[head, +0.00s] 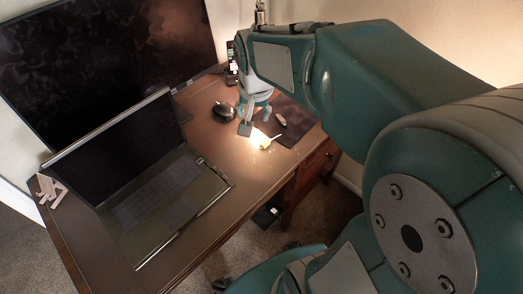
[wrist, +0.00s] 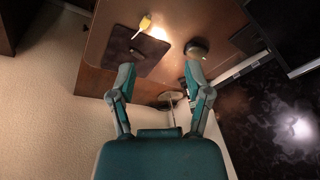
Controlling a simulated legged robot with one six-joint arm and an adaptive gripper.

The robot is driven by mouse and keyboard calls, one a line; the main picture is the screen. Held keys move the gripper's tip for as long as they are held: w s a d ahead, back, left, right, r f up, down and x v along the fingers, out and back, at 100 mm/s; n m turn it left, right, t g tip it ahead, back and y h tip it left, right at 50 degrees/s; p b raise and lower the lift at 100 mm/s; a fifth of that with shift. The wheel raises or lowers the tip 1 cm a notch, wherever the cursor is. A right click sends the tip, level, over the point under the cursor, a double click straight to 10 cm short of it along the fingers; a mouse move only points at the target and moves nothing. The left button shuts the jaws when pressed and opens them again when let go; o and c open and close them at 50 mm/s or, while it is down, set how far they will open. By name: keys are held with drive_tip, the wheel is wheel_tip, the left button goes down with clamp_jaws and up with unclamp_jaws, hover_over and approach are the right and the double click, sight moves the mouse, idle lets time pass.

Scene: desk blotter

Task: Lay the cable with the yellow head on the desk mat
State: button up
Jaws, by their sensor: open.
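The cable with the yellow head (head: 266,145) lies on the brown desk beside the dark desk mat (head: 296,132). Its pale tail points toward the mat and seems to reach its edge. In the wrist view the yellow head (wrist: 145,22) is just beyond the mat's far edge, and the mat (wrist: 150,60) lies partly behind my left finger. My gripper (head: 255,119) is open and empty above the desk, between the mouse and the mat. In the wrist view its fingers (wrist: 160,68) are spread wide, and the cable is beyond the fingertips, not between them.
A black mouse (head: 224,111) sits left of my gripper; it shows near the right fingertip in the wrist view (wrist: 197,48). A small object (head: 280,119) lies on the mat. An open laptop (head: 150,195) and a large monitor (head: 110,50) fill the left side.

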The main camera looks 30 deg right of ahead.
drive_tip(key=s+a+r+n+t, duration=0.1)
drive_tip(key=s+a+r+n, duration=0.1)
drive_tip(key=s, duration=0.5)
drive_tip(key=s+a+r+n+t, duration=0.1)
drive_tip(key=s+a+n, duration=0.1)
drive_tip(key=s+n, duration=0.2)
drive_tip(key=s, duration=0.3)
drive_tip(key=shift+a+r+n+t, duration=0.3)
drive_tip(key=shift+a+r+n, duration=0.05)
drive_tip(key=shift+n, duration=0.05)
drive_tip(key=shift+w, duration=0.1)
